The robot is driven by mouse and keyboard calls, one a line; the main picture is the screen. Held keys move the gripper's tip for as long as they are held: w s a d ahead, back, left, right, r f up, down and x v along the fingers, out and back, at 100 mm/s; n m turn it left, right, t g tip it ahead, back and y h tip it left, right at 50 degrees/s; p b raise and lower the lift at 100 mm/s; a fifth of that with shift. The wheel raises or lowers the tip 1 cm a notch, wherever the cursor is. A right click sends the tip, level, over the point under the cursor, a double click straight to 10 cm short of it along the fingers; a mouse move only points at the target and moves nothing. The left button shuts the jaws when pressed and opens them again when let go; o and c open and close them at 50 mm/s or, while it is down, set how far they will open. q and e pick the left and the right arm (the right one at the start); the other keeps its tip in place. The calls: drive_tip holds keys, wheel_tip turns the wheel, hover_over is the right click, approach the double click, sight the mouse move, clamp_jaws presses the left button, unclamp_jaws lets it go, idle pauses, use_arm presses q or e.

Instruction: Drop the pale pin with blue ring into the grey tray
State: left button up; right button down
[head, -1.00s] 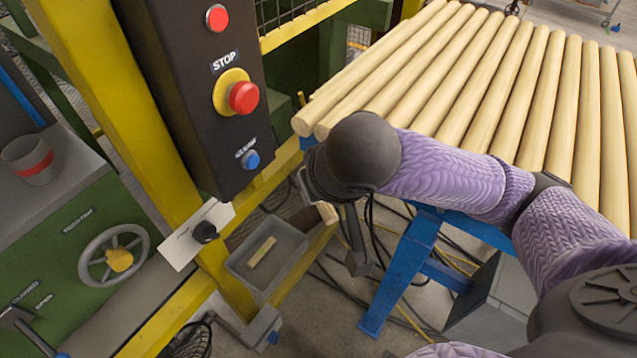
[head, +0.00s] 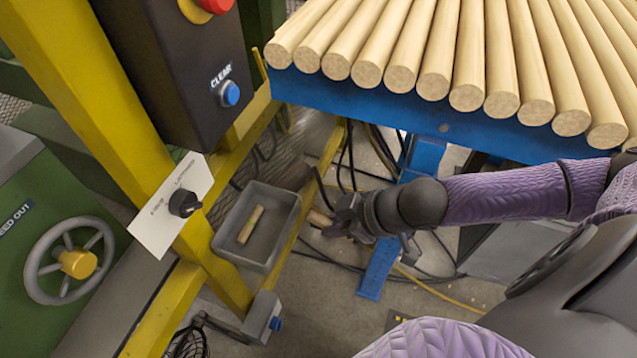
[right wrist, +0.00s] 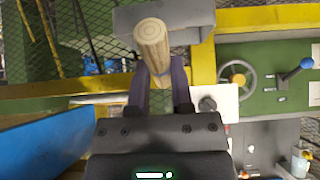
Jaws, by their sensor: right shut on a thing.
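My right gripper (head: 332,220) is shut on a pale wooden pin (head: 318,217), just right of the grey tray in the head view. In the right wrist view the pin (right wrist: 152,40) sticks out beyond the fingers (right wrist: 160,88), and a trace of blue shows on it near the fingertips. The grey tray (head: 283,232) is a shallow open box beside the yellow frame. Another pale wooden piece (head: 250,224) lies inside it, with no ring that I can make out. In the right wrist view the tray (right wrist: 195,18) lies behind the held pin. My left gripper is out of view.
A blue-framed rack (head: 450,125) of long pale rods stands above and behind my right arm. A yellow post (head: 120,140) carries a dark button box (head: 180,80) and a white switch plate (head: 165,215). Dark cables lie on the floor near the tray.

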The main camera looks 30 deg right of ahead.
drive_tip(key=shift+w+a+f+b, duration=0.3)
drive_tip(key=shift+w+f+b, duration=0.1)
drive_tip(key=shift+b, duration=0.15)
drive_tip(key=w+a+b, duration=0.2)
drive_tip(key=w+a+f+b, duration=0.1)
drive_tip(key=w+a+b, duration=0.1)
drive_tip(key=w+b, duration=0.1)
drive_tip(key=w+a+f+b, duration=0.1)
drive_tip(key=w+a+b, duration=0.1)
drive_tip(key=w, duration=0.1)
drive_tip(key=shift+a+f+b, duration=0.1)
drive_tip(key=shift+a+b, duration=0.05)
drive_tip(key=shift+b, duration=0.15)
drive_tip(key=shift+w+a+f+b, duration=0.1)
drive_tip(key=shift+w+a+b, duration=0.25)
drive_tip(key=shift+w+b, duration=0.1)
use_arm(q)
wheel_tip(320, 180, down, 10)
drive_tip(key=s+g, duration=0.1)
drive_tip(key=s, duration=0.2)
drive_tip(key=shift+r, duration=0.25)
use_arm(e)
drive_tip(key=shift+w+a, duration=0.2)
drive_tip(key=shift+w, duration=0.05)
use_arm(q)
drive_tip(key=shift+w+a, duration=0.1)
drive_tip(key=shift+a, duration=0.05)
